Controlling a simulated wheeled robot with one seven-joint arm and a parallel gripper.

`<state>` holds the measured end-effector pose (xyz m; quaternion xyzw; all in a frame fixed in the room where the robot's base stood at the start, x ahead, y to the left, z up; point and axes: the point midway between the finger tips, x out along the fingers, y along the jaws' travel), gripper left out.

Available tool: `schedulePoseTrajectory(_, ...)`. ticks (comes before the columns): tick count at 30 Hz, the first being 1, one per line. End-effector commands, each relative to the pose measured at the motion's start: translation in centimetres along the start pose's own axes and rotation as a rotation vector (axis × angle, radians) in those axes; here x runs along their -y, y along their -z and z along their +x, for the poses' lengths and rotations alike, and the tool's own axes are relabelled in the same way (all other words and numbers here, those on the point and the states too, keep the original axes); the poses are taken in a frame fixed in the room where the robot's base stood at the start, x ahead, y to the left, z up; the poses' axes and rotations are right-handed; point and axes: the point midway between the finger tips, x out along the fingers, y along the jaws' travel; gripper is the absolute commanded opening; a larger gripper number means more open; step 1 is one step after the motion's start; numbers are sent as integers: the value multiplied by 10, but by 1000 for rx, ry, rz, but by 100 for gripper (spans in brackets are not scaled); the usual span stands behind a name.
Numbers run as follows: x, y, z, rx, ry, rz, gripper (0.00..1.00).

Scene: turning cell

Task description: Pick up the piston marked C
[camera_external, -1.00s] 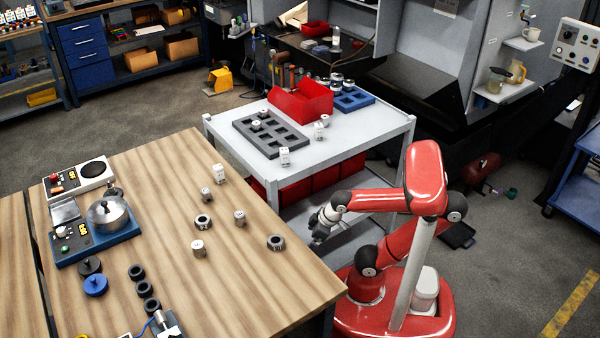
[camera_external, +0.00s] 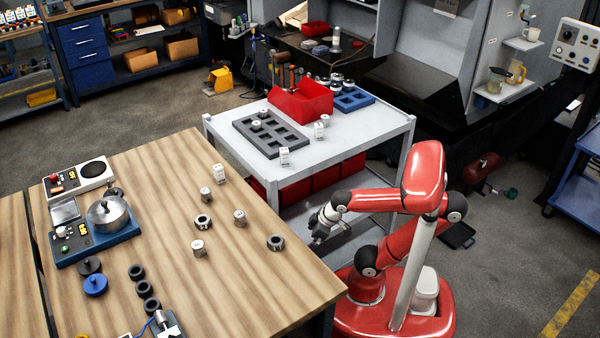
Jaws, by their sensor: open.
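Several small silver pistons stand about; the mark C cannot be read on any of them. On the wooden bench (camera_external: 150,190) are a piston near its back edge (camera_external: 219,173), one a little in front of it (camera_external: 206,195), one at the middle right (camera_external: 239,217) and one further forward (camera_external: 198,249). On the white cart (camera_external: 350,133) are two loose pistons (camera_external: 285,156) (camera_external: 318,131). A grey tray (camera_external: 283,150) there also holds small metal parts. My gripper (camera_external: 318,238) is open and apart from all pistons, beyond the bench's right edge, in front of the cart.
Two dark-rimmed rings (camera_external: 203,222) (camera_external: 276,242) lie on the bench. A blue-based device with a metal dome (camera_external: 108,214) stands at its left. A red bin (camera_external: 301,101) and a blue tray (camera_external: 352,99) stand on the cart. The bench's right front is clear.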

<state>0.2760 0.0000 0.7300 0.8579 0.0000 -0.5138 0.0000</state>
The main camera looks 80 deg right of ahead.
Motion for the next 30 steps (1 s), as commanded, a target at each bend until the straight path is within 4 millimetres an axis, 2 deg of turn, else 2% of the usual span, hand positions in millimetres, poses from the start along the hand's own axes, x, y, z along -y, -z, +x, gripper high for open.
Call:
schedulePoseTrajectory(10, 0, 0, 0, 0, 0, 0, 100)
schedulePoseTrajectory(20, 0, 0, 0, 0, 0, 0, 58)
schedulePoseTrajectory(27, 0, 0, 0, 0, 0, 0, 57)
schedulePoseTrajectory(30, 0, 7, -10, -4, 0, 0, 57)
